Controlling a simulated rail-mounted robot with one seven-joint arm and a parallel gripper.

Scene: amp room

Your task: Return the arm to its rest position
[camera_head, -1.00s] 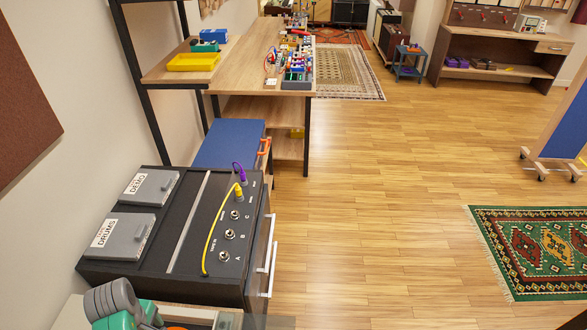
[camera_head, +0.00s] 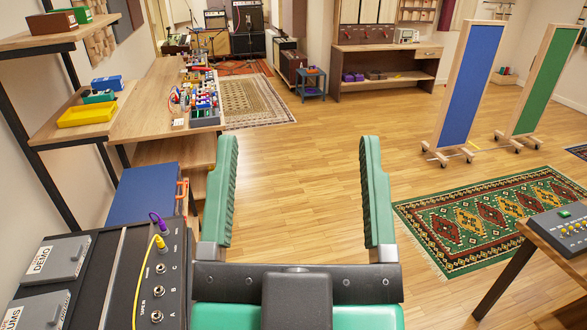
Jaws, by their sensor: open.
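My gripper (camera_head: 297,192) is in the lower middle of the head view, with its two green ribbed fingers pointing away from me. The fingers are wide apart and nothing is between them; bare wooden floor shows through the gap. The gripper is to the right of a black switch box (camera_head: 100,303). It appears apart from the furniture around it. The rest of my arm is mostly out of view below.
A black box with grey boxes, a yellow cable (camera_head: 147,265) and a purple plug (camera_head: 157,217) is at lower left. A wooden bench (camera_head: 150,110) with pedals stands beyond a blue case (camera_head: 145,190). A table (camera_head: 560,235) is at right. The middle floor is clear.

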